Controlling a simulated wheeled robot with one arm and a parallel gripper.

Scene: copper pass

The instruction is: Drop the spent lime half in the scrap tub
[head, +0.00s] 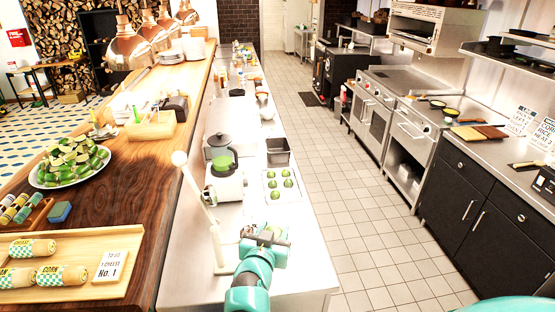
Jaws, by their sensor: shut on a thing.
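My gripper (268,236) is low over the near end of the steel counter, in front of the tray. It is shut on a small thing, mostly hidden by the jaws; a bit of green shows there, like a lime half. A dark grey open tub (278,146), which looks like the scrap tub, stands on the counter farther away, beyond the tray. Its inside is too small to make out. Several green lime halves (287,183) lie on a pale tray (268,198) between my gripper and the tub.
The tiled aisle (345,190) to the right is clear.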

